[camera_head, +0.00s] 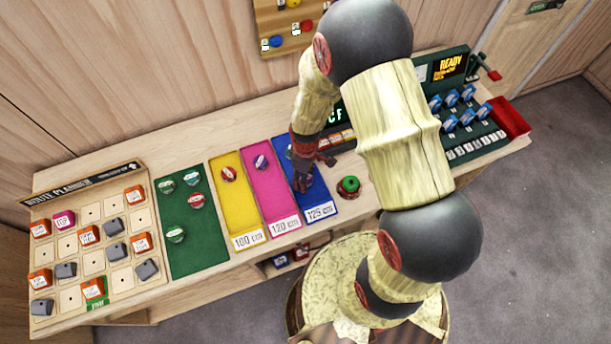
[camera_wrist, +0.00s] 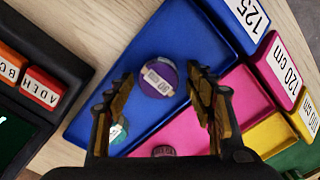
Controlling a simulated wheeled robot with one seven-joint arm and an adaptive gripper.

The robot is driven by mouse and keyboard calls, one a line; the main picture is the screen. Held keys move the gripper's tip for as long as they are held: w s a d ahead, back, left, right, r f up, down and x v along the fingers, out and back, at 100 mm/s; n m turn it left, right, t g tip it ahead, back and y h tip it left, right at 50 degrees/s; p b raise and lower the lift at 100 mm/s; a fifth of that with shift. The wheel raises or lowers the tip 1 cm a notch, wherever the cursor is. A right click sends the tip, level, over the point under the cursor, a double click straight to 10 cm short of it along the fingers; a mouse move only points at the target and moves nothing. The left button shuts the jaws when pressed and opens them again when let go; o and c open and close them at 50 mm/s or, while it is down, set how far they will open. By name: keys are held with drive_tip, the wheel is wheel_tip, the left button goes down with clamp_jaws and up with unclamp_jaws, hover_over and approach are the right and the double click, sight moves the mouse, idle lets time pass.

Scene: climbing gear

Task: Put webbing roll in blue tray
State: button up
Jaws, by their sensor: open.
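The blue tray (camera_head: 325,192) is marked 125 cm and lies on the bench beside the pink tray. My gripper (camera_head: 304,163) is over this tray, partly hiding it. In the wrist view the blue tray (camera_wrist: 180,35) shows a purple webbing roll (camera_wrist: 158,78) with a pale label, seen between my gripper's (camera_wrist: 160,80) open fingers with gaps on both sides. A teal roll (camera_wrist: 117,130) is in the blue tray too, partly behind the left finger.
The pink tray (camera_head: 270,200) holds a dark purple roll (camera_head: 261,162). The yellow tray (camera_head: 238,210) holds a red-and-white roll (camera_head: 228,174). The green tray (camera_head: 200,252) holds several rolls. A green button (camera_head: 348,186) stands right of the blue tray.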

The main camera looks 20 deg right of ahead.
wheel_tip(320, 180, up, 28)
drive_tip(key=s+m+t+p, duration=0.2)
drive_tip(key=m, duration=0.1)
drive_tip(key=s+r+m+t, duration=0.3)
drive_tip(key=s+r+m, duration=0.3)
drive_tip(key=s+r, duration=0.6)
wheel_tip(320, 180, up, 2)
drive_tip(key=shift+r+t, duration=0.2)
drive_tip(key=shift+t, duration=0.1)
wheel_tip(320, 180, down, 9)
drive_tip(key=b, duration=0.9)
